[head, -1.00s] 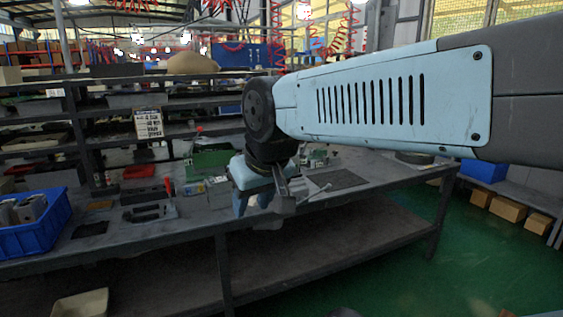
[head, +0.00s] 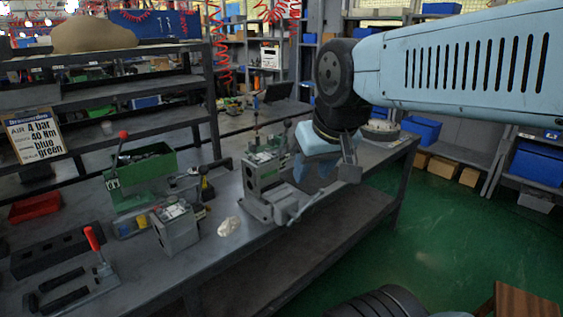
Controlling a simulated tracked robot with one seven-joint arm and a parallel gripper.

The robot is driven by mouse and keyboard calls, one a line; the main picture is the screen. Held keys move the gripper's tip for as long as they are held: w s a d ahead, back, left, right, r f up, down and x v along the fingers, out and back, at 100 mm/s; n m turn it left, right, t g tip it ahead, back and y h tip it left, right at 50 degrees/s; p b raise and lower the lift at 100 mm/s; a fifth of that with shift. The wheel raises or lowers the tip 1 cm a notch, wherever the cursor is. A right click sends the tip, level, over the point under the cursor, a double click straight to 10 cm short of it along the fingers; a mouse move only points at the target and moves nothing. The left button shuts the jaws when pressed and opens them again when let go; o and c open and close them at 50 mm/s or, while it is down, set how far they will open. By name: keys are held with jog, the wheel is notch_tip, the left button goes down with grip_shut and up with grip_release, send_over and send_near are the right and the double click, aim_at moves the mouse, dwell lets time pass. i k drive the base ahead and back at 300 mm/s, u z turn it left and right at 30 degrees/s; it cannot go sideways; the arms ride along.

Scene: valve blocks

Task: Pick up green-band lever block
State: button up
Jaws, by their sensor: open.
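A grey block with a green-tinted band and upright levers (head: 263,172) stands on the workbench near its front edge. It is taken as the green-band lever block, though the band is small in this view. A grey handle or bar extends from its base to the front right. My gripper (head: 312,171) hangs just right of this block, its light-blue fingers pointing down. It is open and nothing shows between the fingers. The gap between gripper and block is hard to judge, and my arm hides part of the bench behind.
A smaller grey block (head: 176,228), a crumpled pale lump (head: 229,226), a green open bin (head: 141,176) and a red-handled clamp (head: 94,250) stand to the left on the workbench (head: 235,265). A round flanged part (head: 380,130) lies behind my gripper.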

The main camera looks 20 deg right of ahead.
aim_at(256, 176)
jog(key=z, duration=0.35)
jog(key=i, duration=0.75)
jog(key=z, duration=0.5)
jog(key=k, duration=0.75)
jog(key=z, duration=0.25)
jog(key=i, duration=0.75)
jog(key=u, duration=0.15)
